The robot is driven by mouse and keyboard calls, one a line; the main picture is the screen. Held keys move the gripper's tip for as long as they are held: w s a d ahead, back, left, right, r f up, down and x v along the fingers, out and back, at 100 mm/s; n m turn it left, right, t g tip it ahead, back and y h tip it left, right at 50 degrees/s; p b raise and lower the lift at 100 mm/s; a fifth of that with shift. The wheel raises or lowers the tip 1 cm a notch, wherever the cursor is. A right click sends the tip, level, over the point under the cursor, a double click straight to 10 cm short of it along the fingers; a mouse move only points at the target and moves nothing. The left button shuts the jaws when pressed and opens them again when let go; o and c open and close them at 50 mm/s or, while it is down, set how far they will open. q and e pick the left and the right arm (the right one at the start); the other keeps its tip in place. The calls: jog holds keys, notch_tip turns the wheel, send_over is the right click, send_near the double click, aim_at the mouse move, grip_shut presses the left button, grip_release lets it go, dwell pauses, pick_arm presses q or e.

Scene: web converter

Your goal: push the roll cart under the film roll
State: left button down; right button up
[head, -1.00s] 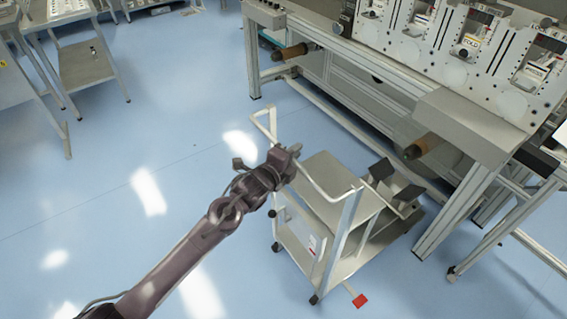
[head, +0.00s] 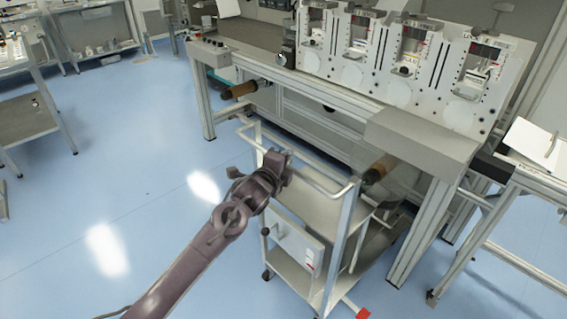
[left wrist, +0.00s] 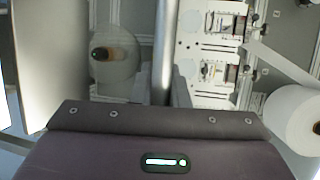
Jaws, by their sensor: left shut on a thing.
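The roll cart (head: 312,204) is a pale metal trolley with a tube handle rail (head: 322,187), standing in front of the machine. In the left wrist view the pale bar (left wrist: 162,45) runs between the fingers (left wrist: 172,90). The film roll (head: 404,180) looks translucent around a brown core (head: 380,168), beyond the cart's right-hand end. It also shows in the left wrist view (left wrist: 125,68). The cart's cradle is mostly hidden, so its alignment is unclear. My right gripper is out of view.
The converter's frame (head: 345,108) stands behind the cart, with a second brown core (head: 240,90) at left. A machine leg (head: 413,238) is close to the cart's right. Blue floor (head: 130,180) at left is clear.

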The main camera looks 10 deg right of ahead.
pick_arm(q)
jog(key=shift+r, duration=0.1)
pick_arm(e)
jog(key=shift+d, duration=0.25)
pick_arm(q)
jog(key=c, duration=1.6)
grip_release()
jog(key=shift+d, duration=0.1)
jog(key=shift+c, duration=0.2)
jog(key=shift+o, duration=1)
jog(key=shift+w, duration=0.1)
jog(key=shift+o, duration=0.2)
jog(key=shift+d, duration=0.1)
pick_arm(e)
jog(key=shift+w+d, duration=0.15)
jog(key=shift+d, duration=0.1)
pick_arm(q)
jog(key=v, duration=0.7)
jog(key=shift+s+a, duration=0.3)
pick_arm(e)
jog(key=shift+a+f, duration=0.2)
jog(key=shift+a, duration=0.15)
